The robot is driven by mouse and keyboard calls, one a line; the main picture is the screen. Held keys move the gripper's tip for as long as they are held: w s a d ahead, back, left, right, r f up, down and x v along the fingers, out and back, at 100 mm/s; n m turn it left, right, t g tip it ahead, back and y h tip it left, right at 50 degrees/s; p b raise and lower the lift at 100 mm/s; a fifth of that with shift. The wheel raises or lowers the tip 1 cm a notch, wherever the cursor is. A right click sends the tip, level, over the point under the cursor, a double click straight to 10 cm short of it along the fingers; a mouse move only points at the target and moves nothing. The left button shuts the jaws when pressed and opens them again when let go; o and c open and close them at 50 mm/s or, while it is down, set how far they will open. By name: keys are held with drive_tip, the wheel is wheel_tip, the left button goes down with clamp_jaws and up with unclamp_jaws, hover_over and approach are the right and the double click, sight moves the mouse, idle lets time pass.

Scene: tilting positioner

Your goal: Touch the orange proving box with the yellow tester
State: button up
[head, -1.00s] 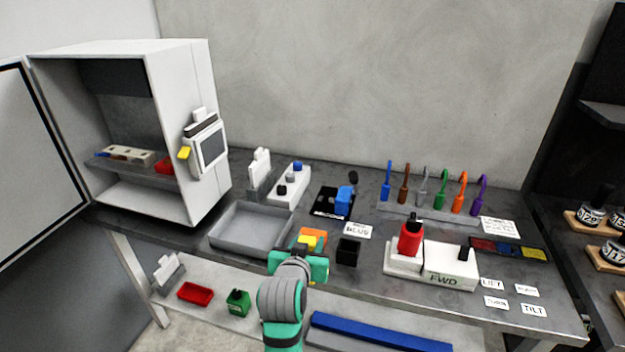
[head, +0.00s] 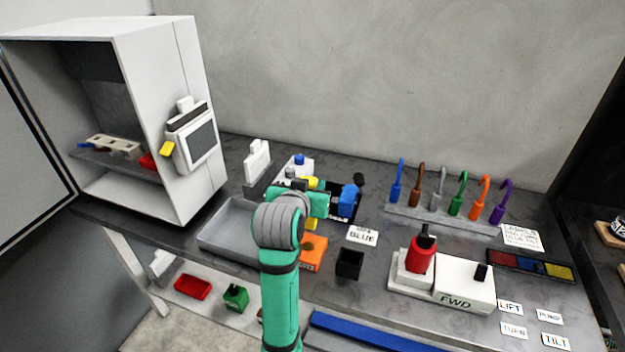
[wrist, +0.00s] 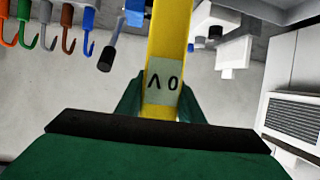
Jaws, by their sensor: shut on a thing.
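The yellow tester (head: 311,225) is held in my gripper (head: 312,203), which is shut on it. Yellow shows above and below my gripper in the head view. In the wrist view the tester (wrist: 170,35) stands between the fingers (wrist: 158,108), and its pale label reads "0 V" upside down. The orange proving box (head: 314,250) sits on the bench, just in front of and below the tester in the head view, partly hidden by my arm. Their contact cannot be told. The box is not clearly seen in the wrist view.
A grey tray (head: 228,228) is left of my arm. A black open box (head: 349,263) stands right of the proving box. A blue padlock-like piece (head: 348,200) and a white unit with a blue knob (head: 299,163) are close behind my gripper. A white cabinet (head: 195,60) stands at left.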

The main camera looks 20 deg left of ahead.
drive_tip(key=shift+f, duration=3.5)
wheel_tip(320, 180, up, 7)
drive_tip(key=shift+r, duration=0.15)
idle(0.8)
idle(0.4)
